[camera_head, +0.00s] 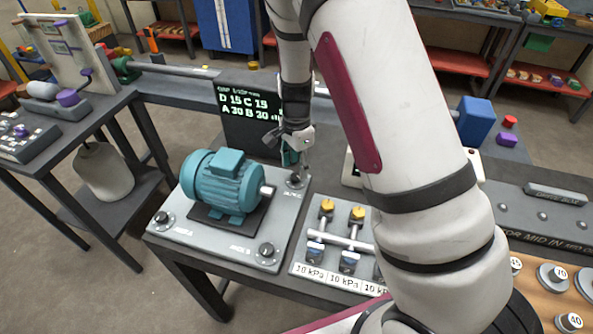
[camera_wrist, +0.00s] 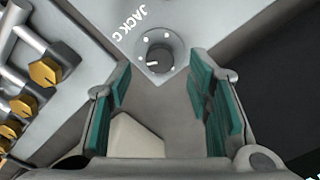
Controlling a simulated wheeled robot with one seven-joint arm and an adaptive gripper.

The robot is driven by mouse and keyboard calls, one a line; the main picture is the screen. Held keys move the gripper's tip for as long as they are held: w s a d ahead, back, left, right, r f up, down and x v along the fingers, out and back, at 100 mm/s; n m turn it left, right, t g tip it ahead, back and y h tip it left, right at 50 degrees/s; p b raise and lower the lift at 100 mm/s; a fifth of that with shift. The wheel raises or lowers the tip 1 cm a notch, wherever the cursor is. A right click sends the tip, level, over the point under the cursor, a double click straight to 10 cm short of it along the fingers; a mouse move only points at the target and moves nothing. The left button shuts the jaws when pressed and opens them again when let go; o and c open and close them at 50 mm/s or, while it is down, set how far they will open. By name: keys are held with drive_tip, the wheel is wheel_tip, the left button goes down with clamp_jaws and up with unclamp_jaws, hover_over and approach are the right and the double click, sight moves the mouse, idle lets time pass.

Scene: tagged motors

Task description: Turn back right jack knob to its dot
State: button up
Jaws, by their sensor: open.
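The back right jack knob (camera_head: 295,181) is a dark round knob on a light disc at the back right corner of the grey motor plate (camera_head: 180,238). In the wrist view the knob (camera_wrist: 158,60) sits beside the label "JACK C", with a short white mark on its lower left and small white dots on the disc around it. My gripper (camera_wrist: 160,72) is open, its teal-padded fingers on either side of the line to the knob, apparently apart from it. In the head view my gripper (camera_head: 298,160) hangs just above the knob and partly covers it.
A teal motor (camera_head: 228,182) stands on the plate, left of my gripper. Two other jack knobs are at the left (camera_head: 163,218) and front (camera_head: 266,250). A dark display (camera_head: 248,112) stands behind. Yellow-capped valves (camera_head: 327,206) are close on the right.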

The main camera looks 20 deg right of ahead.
sight(296, 177)
drive_tip(key=shift+f, duration=1.5)
clamp_jaws()
drive_tip(key=n, duration=0.5)
drive_tip(key=shift+n+b, duration=0.3)
drive_tip(key=n, duration=0.5)
drive_tip(key=shift+n+b, duration=0.35)
drive_tip(key=shift+n, duration=0.35)
